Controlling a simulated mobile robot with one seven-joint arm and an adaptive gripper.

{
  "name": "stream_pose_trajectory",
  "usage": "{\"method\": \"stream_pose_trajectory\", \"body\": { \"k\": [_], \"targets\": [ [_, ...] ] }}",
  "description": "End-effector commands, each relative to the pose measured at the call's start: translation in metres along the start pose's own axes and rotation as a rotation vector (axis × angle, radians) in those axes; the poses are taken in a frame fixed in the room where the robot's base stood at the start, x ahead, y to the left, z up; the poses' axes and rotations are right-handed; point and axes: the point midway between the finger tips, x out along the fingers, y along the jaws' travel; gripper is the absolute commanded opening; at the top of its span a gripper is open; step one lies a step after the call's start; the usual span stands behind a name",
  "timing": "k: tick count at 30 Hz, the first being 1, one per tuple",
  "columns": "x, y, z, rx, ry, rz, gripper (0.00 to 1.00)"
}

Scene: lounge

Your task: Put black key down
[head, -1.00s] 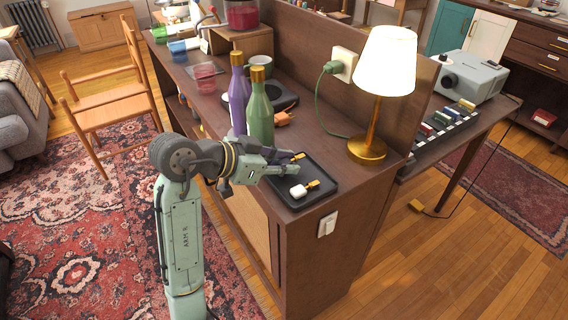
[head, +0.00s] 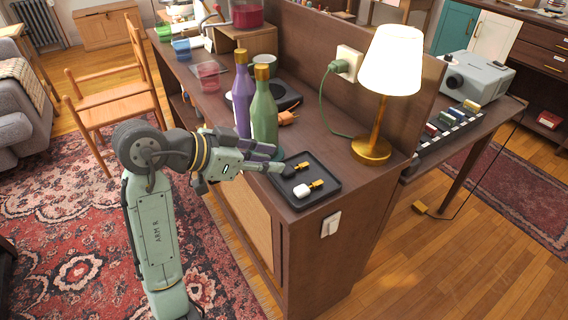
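The black key (head: 289,171), with a gold end, lies on the dark tray (head: 325,200) at the near end of the wooden cabinet top. My gripper (head: 279,159) is just left of the black key, low over the tray's left edge. Its two fingers are spread apart with nothing seen between them. The lower fingertip is close to the black key's dark end; I cannot tell whether they touch.
A green bottle (head: 264,112) and a purple bottle (head: 242,95) stand close behind my gripper. An orange item (head: 288,117) lies near them. A lamp (head: 372,148) with a gold base stands right of the tray. A raised panel (head: 318,50) runs along the cabinet's back.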

Motion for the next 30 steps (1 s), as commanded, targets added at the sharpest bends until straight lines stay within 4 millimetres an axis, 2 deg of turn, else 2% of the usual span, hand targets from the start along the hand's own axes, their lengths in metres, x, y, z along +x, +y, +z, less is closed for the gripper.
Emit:
{"method": "stream_pose_trajectory", "body": {
  "k": [3, 9, 13, 22, 23, 26, 29, 30],
  "targets": [
    [-0.026, -0.001, 0.0, 0.003, 0.002, -0.003, 0.28],
    [-0.055, 0.0, -0.001, 0.004, 0.003, -0.001, 0.28],
    [-0.063, 0.0, -0.002, 0.003, 0.003, -0.001, 0.28],
    [-0.065, -0.004, -0.006, -0.003, 0.023, -0.026, 0.28],
    [-0.065, -0.008, -0.011, -0.009, 0.042, -0.049, 0.28],
    [-0.077, -0.036, -0.036, -0.043, 0.168, -0.214, 0.28],
    [-0.119, -0.082, -0.074, -0.081, 0.391, -0.497, 0.28],
    [-0.148, -0.099, -0.088, -0.086, 0.496, -0.633, 0.28]
  ]
}}
